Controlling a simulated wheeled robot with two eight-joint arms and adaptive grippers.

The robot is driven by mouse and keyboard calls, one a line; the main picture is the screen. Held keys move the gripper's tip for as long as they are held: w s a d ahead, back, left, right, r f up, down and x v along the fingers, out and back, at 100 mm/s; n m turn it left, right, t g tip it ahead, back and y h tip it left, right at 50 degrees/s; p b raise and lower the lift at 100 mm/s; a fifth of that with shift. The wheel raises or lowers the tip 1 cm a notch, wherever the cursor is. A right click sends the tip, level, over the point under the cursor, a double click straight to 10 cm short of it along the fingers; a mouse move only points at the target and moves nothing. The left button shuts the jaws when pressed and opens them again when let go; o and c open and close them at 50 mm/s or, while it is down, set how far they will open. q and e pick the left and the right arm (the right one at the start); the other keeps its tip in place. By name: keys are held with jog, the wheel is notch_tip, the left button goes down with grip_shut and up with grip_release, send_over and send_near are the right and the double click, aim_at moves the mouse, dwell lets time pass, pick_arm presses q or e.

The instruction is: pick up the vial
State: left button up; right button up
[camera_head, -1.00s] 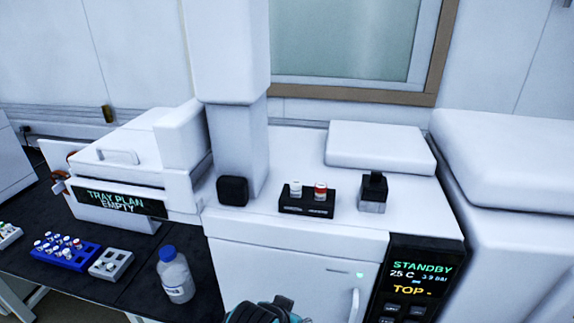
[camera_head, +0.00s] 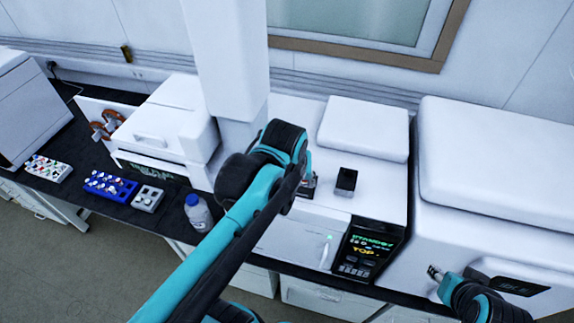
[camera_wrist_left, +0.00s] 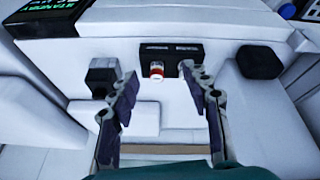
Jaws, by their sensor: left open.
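A vial with a red band (camera_wrist_left: 156,70) stands in a black rack (camera_wrist_left: 162,50) on the white instrument's top. My left gripper (camera_wrist_left: 158,76) is open around the line to this vial; its fingers are on either side in the wrist view, apart from it. The rack's other vial, white-capped a second ago, is not clearly visible behind a finger. In the head view my left arm covers most of the rack (camera_head: 310,188) and my left gripper. My right gripper (camera_head: 436,274) is at the lower right, away from the vials; its jaw opening is too small to judge.
A black block (camera_head: 346,180) stands beside the rack; it also shows in the wrist view (camera_wrist_left: 103,74). A blue-capped bottle (camera_head: 197,212), a blue vial rack (camera_head: 110,185) and a grey rack (camera_head: 148,198) stand on the dark bench.

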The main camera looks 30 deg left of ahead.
pick_arm(q)
jog(key=w+a+n+g, duration=0.1)
jog(key=w+a+n, duration=0.1)
jog(key=w+a+n+g, duration=0.1)
jog(key=w+a+n, duration=0.1)
jog(key=w+a+n+g, duration=0.1)
jog(key=a+n, duration=0.1)
jog(key=shift+w+r, duration=0.35)
jog(key=shift+w, duration=0.05)
jog(key=shift+w+a+f+y, duration=0.1)
jog(key=shift+f+y, duration=0.15)
jog(key=shift+y, duration=0.05)
jog(key=shift+a+f+n, duration=0.1)
jog(key=shift+f+n, duration=0.2)
jog(key=shift+f, duration=0.1)
jog(key=f, duration=0.6)
jog(key=shift+w+f, duration=0.25)
jog(key=shift+w, duration=0.1)
jog(key=c, duration=1)
